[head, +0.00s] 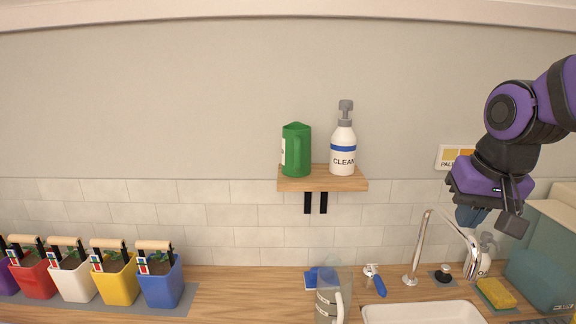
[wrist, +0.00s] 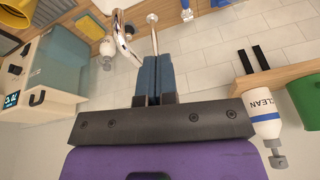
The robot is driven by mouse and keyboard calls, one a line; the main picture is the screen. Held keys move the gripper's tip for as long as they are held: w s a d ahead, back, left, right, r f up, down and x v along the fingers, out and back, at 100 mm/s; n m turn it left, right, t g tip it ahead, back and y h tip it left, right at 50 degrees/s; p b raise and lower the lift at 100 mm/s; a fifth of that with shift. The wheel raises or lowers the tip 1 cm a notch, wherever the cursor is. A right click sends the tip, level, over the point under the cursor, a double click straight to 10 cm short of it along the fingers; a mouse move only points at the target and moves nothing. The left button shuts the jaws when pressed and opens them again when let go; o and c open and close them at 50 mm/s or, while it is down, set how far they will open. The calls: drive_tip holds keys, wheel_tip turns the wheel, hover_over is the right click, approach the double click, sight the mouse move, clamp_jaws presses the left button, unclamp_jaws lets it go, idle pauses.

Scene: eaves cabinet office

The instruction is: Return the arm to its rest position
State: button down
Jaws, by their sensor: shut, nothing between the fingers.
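My purple and black arm reaches in from the right edge of the head view. My gripper (head: 472,217) hangs above the sink area, in front of the tiled wall and close to the tap in the picture. In the wrist view, the two blue fingers of my gripper (wrist: 152,62) lie side by side, shut and empty. The gripper appears apart from the counter.
A wooden shelf (head: 320,180) holds a green jug (head: 296,150) and a spray-type bottle (head: 343,150). Below are a tap (head: 420,250), a sink (head: 422,312), a clear pitcher (head: 330,300) and a teal machine (head: 545,260). Several coloured pots (head: 160,285) stand left.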

drive_tip(key=s+d+r+n+t, duration=0.1)
drive_tip(key=s+r+n, duration=0.1)
drive_tip(key=s, duration=0.8)
drive_tip(key=shift+s+d+r+t, duration=0.3)
drive_tip(key=shift+s+r+t, duration=0.1)
drive_tip(key=shift+r, duration=0.45)
